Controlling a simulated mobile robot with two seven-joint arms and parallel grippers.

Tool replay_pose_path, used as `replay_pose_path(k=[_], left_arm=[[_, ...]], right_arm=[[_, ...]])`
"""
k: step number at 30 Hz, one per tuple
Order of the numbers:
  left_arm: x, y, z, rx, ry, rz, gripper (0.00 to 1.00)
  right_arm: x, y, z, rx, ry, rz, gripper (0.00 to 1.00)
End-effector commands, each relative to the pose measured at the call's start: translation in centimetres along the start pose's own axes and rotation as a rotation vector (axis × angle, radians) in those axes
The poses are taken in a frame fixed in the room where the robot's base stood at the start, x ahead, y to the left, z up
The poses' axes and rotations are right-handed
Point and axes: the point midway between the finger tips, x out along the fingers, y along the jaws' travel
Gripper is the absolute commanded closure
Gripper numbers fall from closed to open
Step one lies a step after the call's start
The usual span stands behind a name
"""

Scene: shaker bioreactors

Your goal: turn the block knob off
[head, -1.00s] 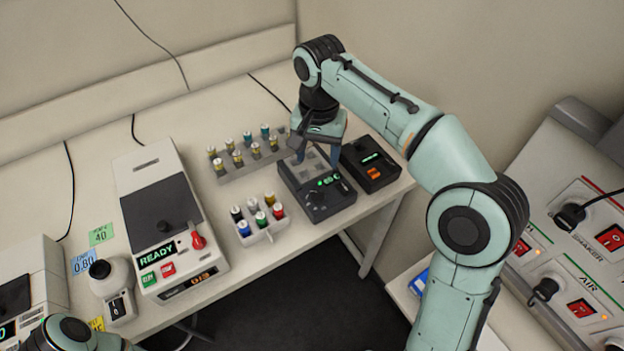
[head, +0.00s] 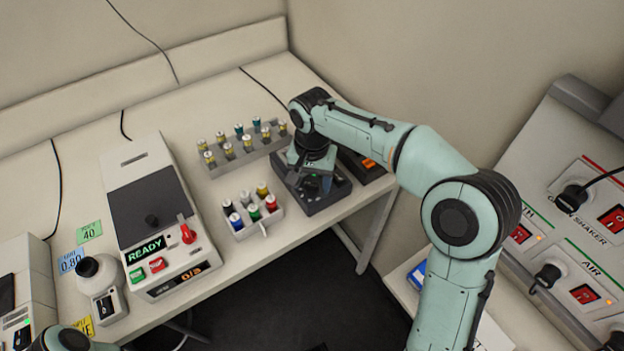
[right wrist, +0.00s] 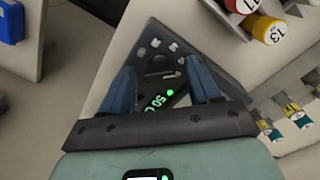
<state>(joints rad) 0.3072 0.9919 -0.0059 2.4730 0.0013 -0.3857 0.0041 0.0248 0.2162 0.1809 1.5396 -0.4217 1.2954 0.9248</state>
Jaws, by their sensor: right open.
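The dark grey block (head: 333,190) stands near the table's right front edge. My right gripper (head: 314,184) is above it and hides much of its top. In the right wrist view, the block (right wrist: 152,35) shows a green "50 C" readout and a green light. A dark rounded part that looks like its knob (right wrist: 160,66) lies between the blue fingertips of my right gripper (right wrist: 163,78). The fingers are apart; I cannot tell whether they touch it. Part of my left arm shows at the bottom left, but its gripper is out of view.
A dark device (head: 366,166) stands close to the block's right. A white rack of coloured-cap vials (head: 264,226) is at its front left, with a longer grey vial rack (head: 243,156) behind. A white machine reading READY (head: 127,180) stands further left.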

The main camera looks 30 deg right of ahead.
Motion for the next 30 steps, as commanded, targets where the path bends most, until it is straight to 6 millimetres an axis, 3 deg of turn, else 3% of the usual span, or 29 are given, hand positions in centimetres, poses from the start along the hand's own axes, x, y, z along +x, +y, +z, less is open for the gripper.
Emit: replay_pose_path(k=[2, 6, 7, 20, 30], left_arm=[[0.0, 0.0, 0.0, 0.000, 0.000, 0.000, 0.57], [0.0, 0.0, 0.0, 0.000, 0.000, 0.000, 0.57], [0.0, 0.0, 0.0, 0.000, 0.000, 0.000, 0.57], [-0.5, 0.2, -0.1, 0.001, 0.002, 0.001, 0.57], [-1.8, 0.8, -0.5, 0.003, 0.009, 0.003, 0.57]], right_arm=[[0.0, 0.0, 0.0, 0.000, 0.000, 0.000, 0.42], [0.0, 0.0, 0.0, 0.000, 0.000, 0.000, 0.87], [0.0, 0.0, 0.0, 0.000, 0.000, 0.000, 0.95], [-0.1, 0.0, 0.0, -0.072, 0.001, 0.000, 0.94], [-0.2, 0.0, 0.0, -0.336, 0.000, 0.001, 0.94]])
